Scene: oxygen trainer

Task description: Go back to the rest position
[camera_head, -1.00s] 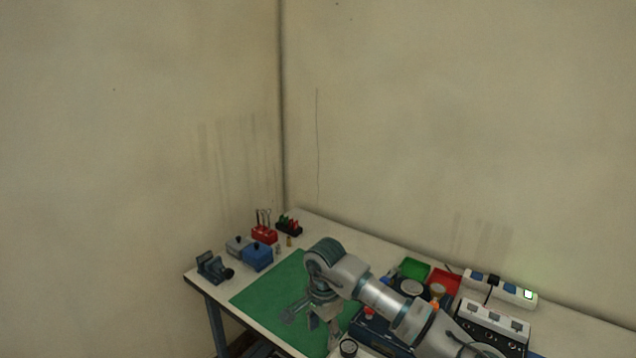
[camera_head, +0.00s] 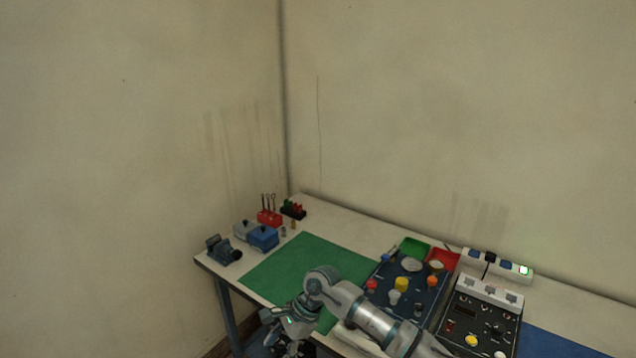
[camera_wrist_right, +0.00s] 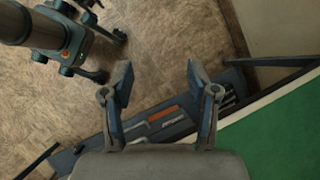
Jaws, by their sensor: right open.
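My right arm comes in from the lower right in the head view. Its gripper (camera_head: 288,345) hangs at the front edge of the table, by the near left side of the green mat (camera_head: 300,270). In the right wrist view the gripper (camera_wrist_right: 158,72) is open, with nothing between its two fingers. The floor shows below the fingers, and the green mat (camera_wrist_right: 285,135) is to the right. My left gripper is in neither view.
A dark panel with coloured knobs (camera_head: 430,300) stands right of the mat. Beside it are a second instrument box (camera_head: 470,325) and a power strip (camera_head: 497,263). A vise (camera_head: 222,250) and blue box (camera_head: 263,238) stand at left. Tools lie on a shelf (camera_wrist_right: 165,120) below the table edge.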

